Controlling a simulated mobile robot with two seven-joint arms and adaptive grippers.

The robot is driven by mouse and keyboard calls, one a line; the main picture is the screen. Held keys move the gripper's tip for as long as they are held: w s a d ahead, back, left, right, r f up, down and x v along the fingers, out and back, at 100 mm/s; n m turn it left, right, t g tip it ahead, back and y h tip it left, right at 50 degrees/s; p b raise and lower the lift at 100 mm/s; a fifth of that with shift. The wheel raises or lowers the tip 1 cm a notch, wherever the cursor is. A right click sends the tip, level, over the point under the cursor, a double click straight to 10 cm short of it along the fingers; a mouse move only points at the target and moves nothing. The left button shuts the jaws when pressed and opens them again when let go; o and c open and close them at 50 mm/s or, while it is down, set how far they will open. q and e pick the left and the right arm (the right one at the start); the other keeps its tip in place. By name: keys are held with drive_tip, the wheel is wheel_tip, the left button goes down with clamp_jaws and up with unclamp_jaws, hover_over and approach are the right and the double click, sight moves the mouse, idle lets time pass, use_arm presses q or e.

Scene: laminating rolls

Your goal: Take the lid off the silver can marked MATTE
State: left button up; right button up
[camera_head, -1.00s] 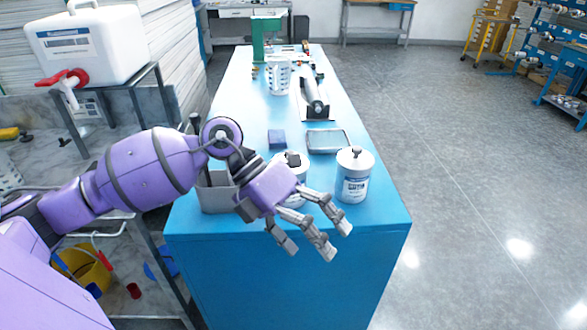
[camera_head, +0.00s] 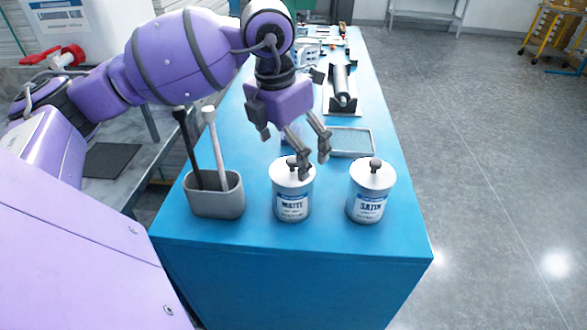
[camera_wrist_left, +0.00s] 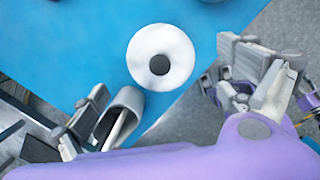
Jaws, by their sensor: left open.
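The silver can marked MATTE (camera_head: 292,203) stands upright on the blue table, its pale lid (camera_head: 283,178) with a dark knob on. The lid also shows from above in the left wrist view (camera_wrist_left: 178,48), between and beyond the spread fingers. My left gripper (camera_head: 294,152) is open and empty, fingers pointing down just above and behind the lid. One finger overlaps the knob in the head view; I cannot tell whether they touch. My right gripper is not in view.
A similar can marked SATIN (camera_head: 367,206) stands to the right. A grey holder (camera_head: 216,203) with two upright handled tools stands close on the left. A shallow tray (camera_head: 350,142) and a roller (camera_head: 343,90) lie behind. The table's front strip is clear.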

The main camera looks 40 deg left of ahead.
sight(292, 159)
use_arm(q)
drive_tip(key=f, duration=0.2)
drive_tip(key=w+f, duration=0.1)
drive_tip(key=f, duration=0.1)
drive_tip(key=shift+d, duration=0.1)
drive_tip(key=shift+f, duration=0.2)
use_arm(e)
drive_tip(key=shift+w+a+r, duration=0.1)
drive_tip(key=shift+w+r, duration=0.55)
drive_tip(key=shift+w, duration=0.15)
use_arm(q)
drive_tip(key=shift+c, duration=0.5)
drive_tip(key=shift+w, duration=0.1)
drive_tip(key=c, duration=0.8)
drive_tip(key=shift+c, duration=0.6)
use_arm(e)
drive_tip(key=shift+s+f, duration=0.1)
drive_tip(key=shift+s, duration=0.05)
